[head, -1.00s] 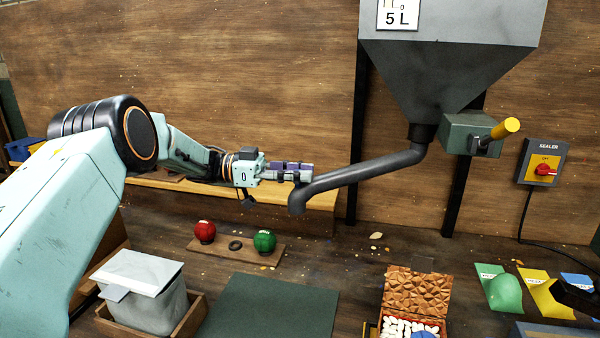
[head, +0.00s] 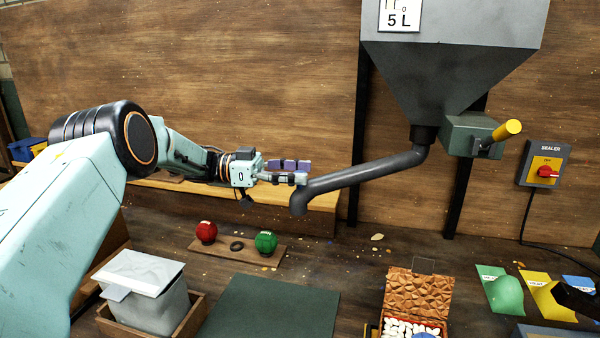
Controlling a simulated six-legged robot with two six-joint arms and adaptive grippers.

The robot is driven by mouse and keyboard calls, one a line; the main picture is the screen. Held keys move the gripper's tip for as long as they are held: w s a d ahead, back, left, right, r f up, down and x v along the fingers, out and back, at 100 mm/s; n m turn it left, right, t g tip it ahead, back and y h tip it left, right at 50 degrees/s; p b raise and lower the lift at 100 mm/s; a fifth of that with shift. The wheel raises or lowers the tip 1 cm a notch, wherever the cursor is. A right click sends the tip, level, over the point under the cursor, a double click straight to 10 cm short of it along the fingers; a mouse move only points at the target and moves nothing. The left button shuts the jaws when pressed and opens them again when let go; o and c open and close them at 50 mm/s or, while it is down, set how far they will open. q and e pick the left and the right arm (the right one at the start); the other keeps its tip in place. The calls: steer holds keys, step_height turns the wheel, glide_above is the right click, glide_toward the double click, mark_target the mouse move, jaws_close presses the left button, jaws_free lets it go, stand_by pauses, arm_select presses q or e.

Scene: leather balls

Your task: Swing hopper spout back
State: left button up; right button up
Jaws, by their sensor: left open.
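The dark grey hopper (head: 450,75) hangs at the upper right with a 5 L label. Its bent spout pipe (head: 365,172) runs from the hopper's bottom down to the left and ends in a downturned mouth above the bench. My left gripper (head: 295,173) is open beside the spout's lower end, at its left. One finger lies along its near side and a purple-padded finger stands farther back. I cannot tell whether a finger touches the pipe. My right gripper is not clearly seen; a dark shape at the right edge is unclear.
A red ball (head: 206,232) and a green ball (head: 266,242) sit on a small wooden board below the spout. A dark green mat (head: 268,310), a grey bag (head: 145,290) and a brown textured box (head: 418,290) stand in front. A green box with a yellow handle (head: 507,130) adjoins the hopper.

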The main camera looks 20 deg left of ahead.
arm_select(q)
steer(key=v, duration=1.1)
steer(key=shift+a, duration=0.2)
steer(key=shift+d, duration=0.1)
steer(key=shift+s+f, duration=0.1)
